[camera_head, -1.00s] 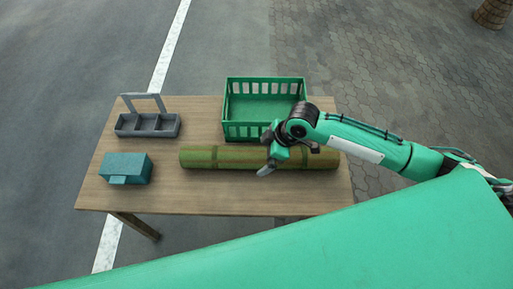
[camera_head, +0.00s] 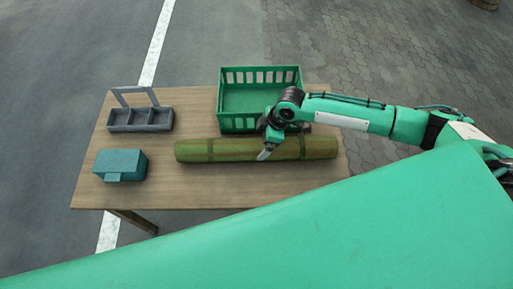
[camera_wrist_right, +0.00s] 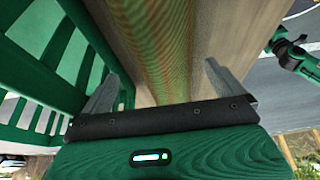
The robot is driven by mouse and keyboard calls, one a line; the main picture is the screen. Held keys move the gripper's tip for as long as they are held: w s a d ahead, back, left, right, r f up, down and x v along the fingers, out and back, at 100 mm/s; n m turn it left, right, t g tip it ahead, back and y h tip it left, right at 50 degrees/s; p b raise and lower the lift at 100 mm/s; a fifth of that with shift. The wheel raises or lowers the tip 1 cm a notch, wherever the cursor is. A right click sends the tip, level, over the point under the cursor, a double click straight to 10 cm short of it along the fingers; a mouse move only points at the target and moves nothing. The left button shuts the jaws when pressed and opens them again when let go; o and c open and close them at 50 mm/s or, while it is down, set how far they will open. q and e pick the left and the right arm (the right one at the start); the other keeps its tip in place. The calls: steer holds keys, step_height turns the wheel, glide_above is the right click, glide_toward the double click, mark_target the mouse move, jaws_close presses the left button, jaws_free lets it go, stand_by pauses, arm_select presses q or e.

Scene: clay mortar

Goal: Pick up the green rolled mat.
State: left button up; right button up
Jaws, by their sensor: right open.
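The green rolled mat (camera_head: 230,149) lies lengthwise across the table, in front of the green crate, with darker bands around it. My right gripper (camera_head: 285,141) is over the right half of the mat, its jaws open. In the right wrist view the mat (camera_wrist_right: 160,45) runs between the two spread grey fingers (camera_wrist_right: 160,86), with nothing gripped. I cannot tell whether either finger touches it. The gripper hides part of the mat in the head view. A green and black arm part (camera_wrist_right: 296,55), probably of my left arm, shows at the right of the wrist view; its jaws are unclear.
The green crate (camera_head: 223,124) stands just behind the mat, close to my right gripper. A grey divided caddy (camera_head: 141,127) with a raised handle and a teal box (camera_head: 120,164) stand on the left of the wooden table (camera_head: 200,190). The table's front strip is clear.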

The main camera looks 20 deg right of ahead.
mark_target(256, 148)
steer(key=x, duration=0.4)
steer(key=shift+s+a+f+p, duration=0.25)
steer(key=shift+s+p, duration=0.05)
steer(key=shift+s, duration=0.05)
steer(key=shift+a+f, duration=0.1)
steer(key=shift+f, duration=0.2)
steer(key=shift+c, duration=0.5)
steer(key=c, duration=0.7)
steer(key=shift+r, duration=0.1)
steer(key=c, duration=0.7)
arm_select(q)
steer(key=shift+s+a, duration=0.2)
steer(key=shift+s, duration=0.1)
